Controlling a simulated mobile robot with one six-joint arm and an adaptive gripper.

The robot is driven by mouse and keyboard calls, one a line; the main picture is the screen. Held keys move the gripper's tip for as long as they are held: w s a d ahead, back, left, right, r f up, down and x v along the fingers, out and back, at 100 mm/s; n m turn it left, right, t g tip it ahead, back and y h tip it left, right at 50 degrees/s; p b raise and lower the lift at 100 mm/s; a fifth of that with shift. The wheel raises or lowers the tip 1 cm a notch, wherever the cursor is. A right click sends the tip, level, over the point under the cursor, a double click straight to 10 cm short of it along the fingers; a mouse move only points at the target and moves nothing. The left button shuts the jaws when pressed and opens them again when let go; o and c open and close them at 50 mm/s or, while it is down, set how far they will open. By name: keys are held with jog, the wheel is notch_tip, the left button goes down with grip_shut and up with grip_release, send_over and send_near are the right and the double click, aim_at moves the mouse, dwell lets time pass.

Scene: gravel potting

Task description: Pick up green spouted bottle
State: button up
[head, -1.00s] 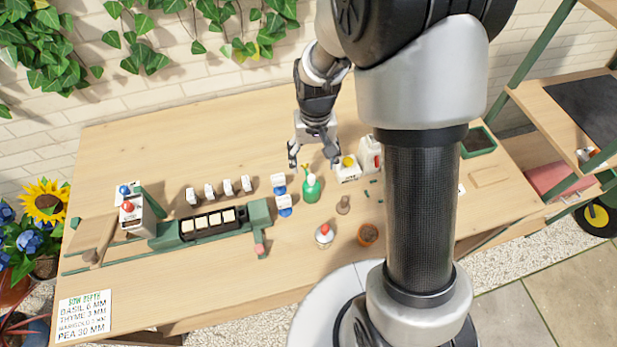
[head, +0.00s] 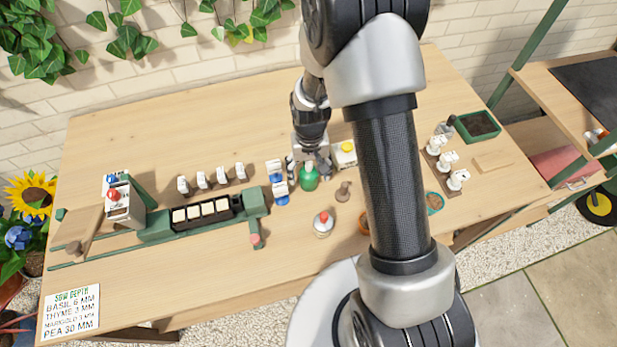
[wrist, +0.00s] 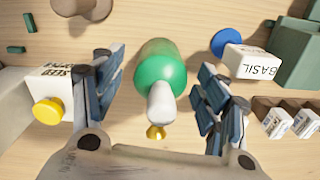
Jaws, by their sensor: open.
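The green spouted bottle (head: 309,180) stands upright on the wooden table, with a pale neck and a small brass spout tip. In the wrist view the bottle (wrist: 160,68) sits between the two fingers of my gripper (wrist: 165,100), with a gap on each side. In the head view my gripper (head: 309,168) is low over the table, pointing down at the bottle, its fingers on either side. The gripper is open and not touching the bottle as far as I can see.
A yellow-capped white seed box (head: 344,154) is close on the right. A brown stamper (head: 343,191) and a red-topped jar (head: 323,223) are in front. The table (head: 180,125) is clear behind.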

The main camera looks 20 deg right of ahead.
jog(key=shift+f, duration=0.4)
jog(key=shift+c, duration=0.6)
jog(key=shift+r, duration=0.1)
jog(key=c, duration=1.2)
